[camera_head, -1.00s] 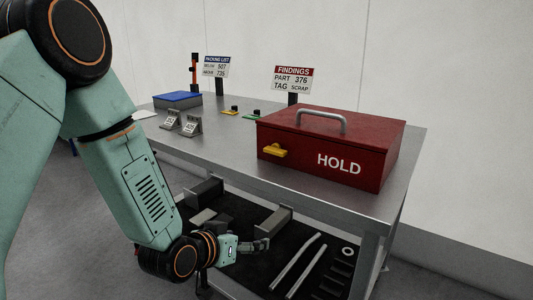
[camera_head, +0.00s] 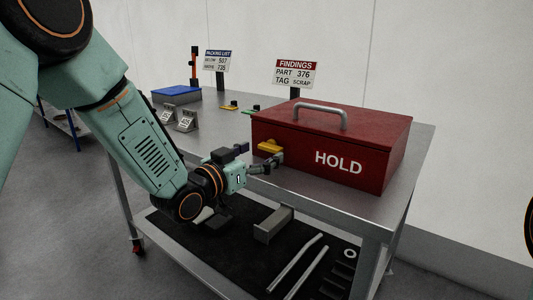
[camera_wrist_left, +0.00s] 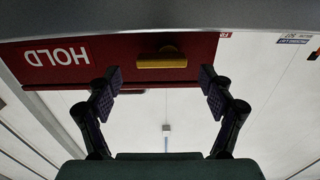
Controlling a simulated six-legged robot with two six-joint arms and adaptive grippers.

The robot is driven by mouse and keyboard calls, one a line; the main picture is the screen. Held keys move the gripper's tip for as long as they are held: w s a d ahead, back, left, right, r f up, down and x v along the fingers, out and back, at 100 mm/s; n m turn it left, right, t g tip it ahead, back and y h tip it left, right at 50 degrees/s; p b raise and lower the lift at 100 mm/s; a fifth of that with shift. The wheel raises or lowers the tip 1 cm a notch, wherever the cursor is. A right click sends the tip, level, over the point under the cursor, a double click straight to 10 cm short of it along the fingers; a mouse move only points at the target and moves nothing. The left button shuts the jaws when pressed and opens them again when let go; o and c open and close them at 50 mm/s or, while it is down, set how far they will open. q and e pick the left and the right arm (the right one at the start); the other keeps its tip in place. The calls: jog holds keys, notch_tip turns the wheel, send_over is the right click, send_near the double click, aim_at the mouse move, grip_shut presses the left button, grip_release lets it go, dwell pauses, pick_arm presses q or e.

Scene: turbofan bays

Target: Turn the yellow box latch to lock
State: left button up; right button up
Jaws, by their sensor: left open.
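The red box (camera_head: 325,147) marked HOLD stands closed on the metal table, with a grey handle (camera_head: 320,112) on its lid. The yellow latch (camera_head: 270,147) is on its front face near the left end, and lies lengthwise along the face. In the left wrist view the latch (camera_wrist_left: 161,60) shows ahead, between and beyond my fingertips. My left gripper (camera_head: 276,161) is just in front of and slightly below the latch. In the left wrist view its fingers (camera_wrist_left: 163,83) are spread apart with nothing between them. My right gripper is not in view.
On the metal table (camera_head: 225,154) are a blue box (camera_head: 177,94), small metal stands (camera_head: 186,121), and a FINDINGS sign (camera_head: 297,74) behind the red box. A PACKING LIST sign (camera_head: 217,61) stands farther back. The lower shelf (camera_head: 240,238) holds several metal parts.

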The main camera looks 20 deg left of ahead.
aim_at(272, 147)
pick_arm(q)
jog(key=shift+x, duration=1)
jog(key=shift+w+r+b, duration=0.1)
jog(key=shift+w+b, duration=0.1)
jog(key=shift+b, duration=0.1)
jog(key=shift+w, duration=0.25)
jog(key=shift+s, duration=0.15)
jog(key=c, duration=1.1)
jog(key=shift+c, duration=0.2)
